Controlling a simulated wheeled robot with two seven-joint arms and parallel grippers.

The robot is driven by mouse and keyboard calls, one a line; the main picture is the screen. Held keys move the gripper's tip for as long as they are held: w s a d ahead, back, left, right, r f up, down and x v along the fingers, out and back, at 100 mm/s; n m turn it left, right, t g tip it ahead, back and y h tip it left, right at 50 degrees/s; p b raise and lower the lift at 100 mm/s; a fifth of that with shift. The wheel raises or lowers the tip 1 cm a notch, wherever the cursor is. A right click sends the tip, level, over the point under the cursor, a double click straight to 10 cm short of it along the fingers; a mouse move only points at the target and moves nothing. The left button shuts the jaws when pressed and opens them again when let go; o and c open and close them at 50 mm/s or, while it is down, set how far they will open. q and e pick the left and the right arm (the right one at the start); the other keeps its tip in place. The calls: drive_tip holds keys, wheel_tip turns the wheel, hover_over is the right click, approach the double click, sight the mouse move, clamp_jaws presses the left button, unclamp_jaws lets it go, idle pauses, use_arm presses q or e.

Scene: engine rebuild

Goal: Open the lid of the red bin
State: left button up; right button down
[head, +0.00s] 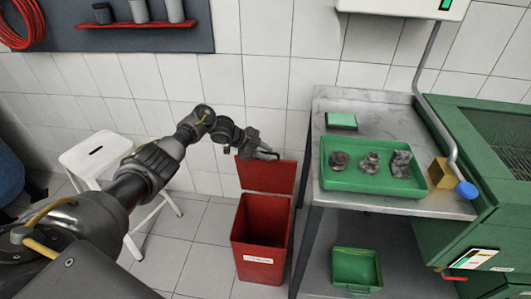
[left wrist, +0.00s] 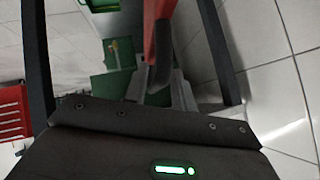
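The red bin (head: 259,252) stands on the tiled floor left of the metal table, with a pale label on its front. Its lid (head: 268,177) is up, standing roughly upright at the back of the opening, and the dark inside shows. My left gripper (head: 266,154) is at the top edge of the lid. In the left wrist view the red lid (left wrist: 158,40) shows nearly edge-on between the grey fingers (left wrist: 160,85), which look closed against both its sides. My right gripper is in neither view.
The metal table (head: 335,200) carries a green tray (head: 375,187) with several metal parts. A smaller green tray (head: 356,269) lies on its lower shelf. A white stool (head: 95,152) stands at the left. Floor left of the bin is clear.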

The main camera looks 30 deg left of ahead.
use_arm(q)
drive_tip(key=shift+o, duration=0.4)
drive_tip(key=shift+d, duration=0.1)
drive_tip(key=v, duration=1)
drive_tip(key=shift+s+a+r, duration=0.15)
drive_tip(key=shift+a+r, duration=0.05)
drive_tip(key=shift+r, duration=0.1)
drive_tip(key=shift+f, duration=0.1)
